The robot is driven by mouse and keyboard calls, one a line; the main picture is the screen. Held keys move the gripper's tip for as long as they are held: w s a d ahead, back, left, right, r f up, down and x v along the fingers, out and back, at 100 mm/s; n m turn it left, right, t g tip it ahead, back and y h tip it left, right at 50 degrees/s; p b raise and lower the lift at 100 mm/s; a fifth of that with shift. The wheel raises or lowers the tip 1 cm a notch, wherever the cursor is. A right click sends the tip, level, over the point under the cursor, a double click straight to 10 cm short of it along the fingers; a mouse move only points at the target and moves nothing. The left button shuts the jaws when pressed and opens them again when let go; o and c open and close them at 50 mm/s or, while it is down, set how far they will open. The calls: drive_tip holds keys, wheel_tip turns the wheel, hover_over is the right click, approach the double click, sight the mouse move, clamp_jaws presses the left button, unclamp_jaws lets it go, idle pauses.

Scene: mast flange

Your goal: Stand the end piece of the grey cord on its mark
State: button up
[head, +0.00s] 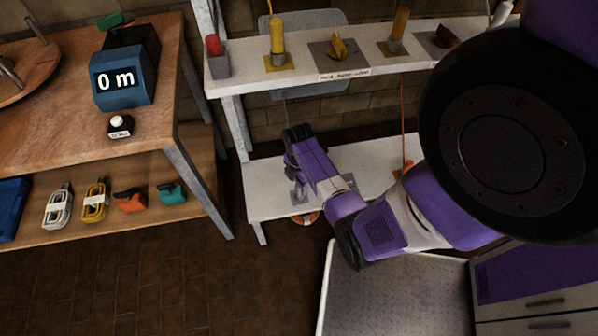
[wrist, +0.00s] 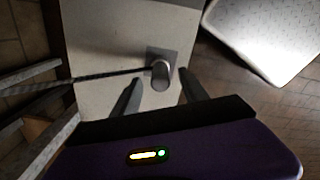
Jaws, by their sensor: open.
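The end piece of the grey cord (wrist: 160,76) is a short grey cylinder. In the wrist view it looks upright on a darker grey square mark (wrist: 154,52) on a pale shelf. The grey cord (wrist: 95,76) runs from it to the left, nearly straight. My gripper (wrist: 160,82) is open, with one finger to each side of the end piece and a visible gap at both sides. In the head view my arm reaches down to the lower white shelf (head: 262,205), and the end piece there is mostly hidden by my gripper.
The upper white shelf (head: 385,68) above my arm carries yellow, red and dark handles on plates. An orange cord (head: 403,115) hangs down to the lower shelf at the right. A pale tray-like surface (head: 400,290) lies in front.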

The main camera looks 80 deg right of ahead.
wheel_tip(320, 180, up, 7)
drive_tip(key=shift+r+p, duration=0.1)
drive_tip(key=shift+p, duration=0.5)
drive_tip(key=shift+a+r, duration=0.1)
drive_tip(key=a+r+m+t+h, duration=0.2)
drive_tip(key=a+t, duration=0.1)
drive_tip(key=a, duration=0.6)
drive_tip(key=a+r+m+t+h, duration=0.2)
drive_tip(key=a+r+t, duration=0.15)
drive_tip(key=a, duration=0.55)
drive_tip(key=s+a+r+m+t+y, duration=0.2)
drive_tip(key=a+r+t, duration=0.2)
drive_tip(key=r, duration=0.9)
drive_tip(key=s+a+r+m+t+y, duration=0.2)
drive_tip(key=s+a+r+m+t, duration=0.1)
drive_tip(key=a+r, duration=0.6)
wheel_tip(320, 180, up, 4)
drive_tip(key=shift+s+a+r+t, duration=0.25)
drive_tip(key=shift+a+t, duration=0.15)
drive_tip(key=shift+t, duration=0.35)
